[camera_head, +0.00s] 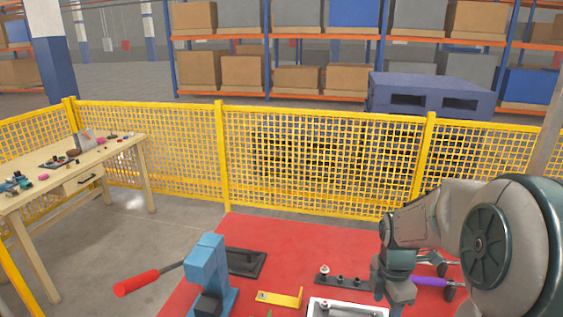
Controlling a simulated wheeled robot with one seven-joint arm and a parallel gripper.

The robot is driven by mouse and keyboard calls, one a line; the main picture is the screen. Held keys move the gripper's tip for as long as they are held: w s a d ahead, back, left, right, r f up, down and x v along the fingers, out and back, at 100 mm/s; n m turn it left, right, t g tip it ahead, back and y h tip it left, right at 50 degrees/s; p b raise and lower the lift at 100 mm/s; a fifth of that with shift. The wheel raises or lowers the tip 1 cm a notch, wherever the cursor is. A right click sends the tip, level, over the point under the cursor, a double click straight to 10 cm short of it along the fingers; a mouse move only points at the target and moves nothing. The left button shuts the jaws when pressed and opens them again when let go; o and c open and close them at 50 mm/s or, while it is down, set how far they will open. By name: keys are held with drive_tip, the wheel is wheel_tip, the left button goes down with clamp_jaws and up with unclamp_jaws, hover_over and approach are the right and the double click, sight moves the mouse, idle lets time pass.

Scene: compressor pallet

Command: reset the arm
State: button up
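My arm (490,243) comes in from the right edge and bends down at the wrist. My gripper (397,292) points down over the right part of the red surface, near the right edge of a white tray. Its fingers are small and dark here, so I cannot tell whether they are open or shut, or whether they hold anything.
On the red surface (290,240) stand a blue press (207,270) with a red-handled lever (137,282), a yellow bracket (280,298), a dark strip with pegs (343,280), a white tray (345,306) and a purple-handled tool (430,281). Yellow fencing (310,160) stands behind; a workbench (75,170) is left.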

drive_tip(key=s+a+r+m+t, duration=0.3)
drive_tip(key=s+a+r+m, duration=0.5)
drive_tip(key=m, duration=0.9)
drive_tip(key=s+a, duration=0.2)
drive_tip(key=shift+s+a+r, duration=0.2)
drive_tip(key=shift+s+r, duration=0.1)
drive_tip(key=shift+r, duration=0.05)
drive_tip(key=shift+o, duration=0.2)
drive_tip(key=shift+s+a+r+m, duration=0.15)
drive_tip(key=shift+s+a+m, duration=0.2)
drive_tip(key=shift+s+m, duration=0.55)
drive_tip(key=w+d+f+n+g+b, duration=0.2)
drive_tip(key=w+d+f+g, duration=0.1)
drive_tip(key=w+d+f, duration=0.8)
drive_tip(key=f, duration=0.2)
drive_tip(key=w+f, duration=0.1)
drive_tip(key=f, duration=0.1)
drive_tip(key=d+f+b, duration=0.1)
drive_tip(key=f, duration=0.1)
drive_tip(key=shift+w+f, duration=0.4)
drive_tip(key=f, duration=0.2)
drive_tip(key=w+f, duration=0.1)
drive_tip(key=f, duration=0.1)
drive_tip(key=shift+b, duration=0.3)
drive_tip(key=shift+f, duration=0.6)
drive_tip(key=c, duration=1.1)
drive_tip(key=shift+r, duration=0.1)
